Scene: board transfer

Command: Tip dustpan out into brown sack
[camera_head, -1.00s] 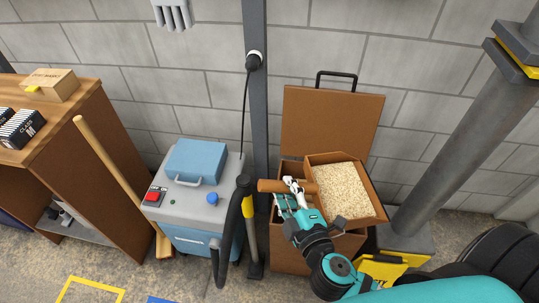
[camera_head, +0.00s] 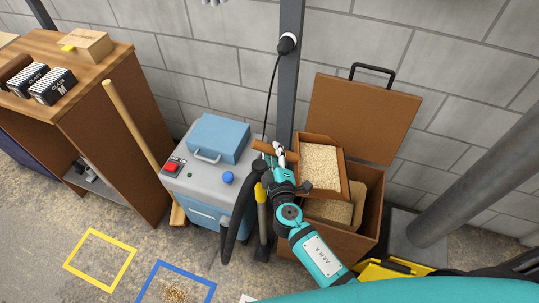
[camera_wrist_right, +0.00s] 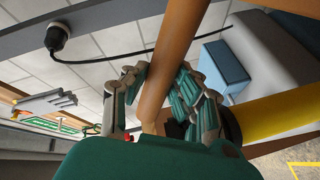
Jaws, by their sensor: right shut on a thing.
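My right gripper (camera_head: 280,155) is shut on the brown wooden handle (camera_wrist_right: 175,60) of the dustpan (camera_head: 347,182). The dustpan is a brown, box-like pan full of pale chips (camera_head: 320,166). It is held over the back left part of an open brown bin (camera_head: 372,205) and looks roughly level. Inside the bin, a tan thing (camera_head: 330,212) shows, partly hidden by the dustpan and arm; I cannot tell whether it is the brown sack. My left gripper is not in view.
The bin's raised lid (camera_head: 362,115) stands behind it. A grey machine (camera_head: 195,185) with a blue case (camera_head: 218,138) and dark hose (camera_head: 240,222) stands close left. A grey post (camera_head: 288,75) rises behind. A wooden cabinet (camera_head: 130,140) is farther left. Crumbs (camera_head: 176,294) lie inside a blue floor square.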

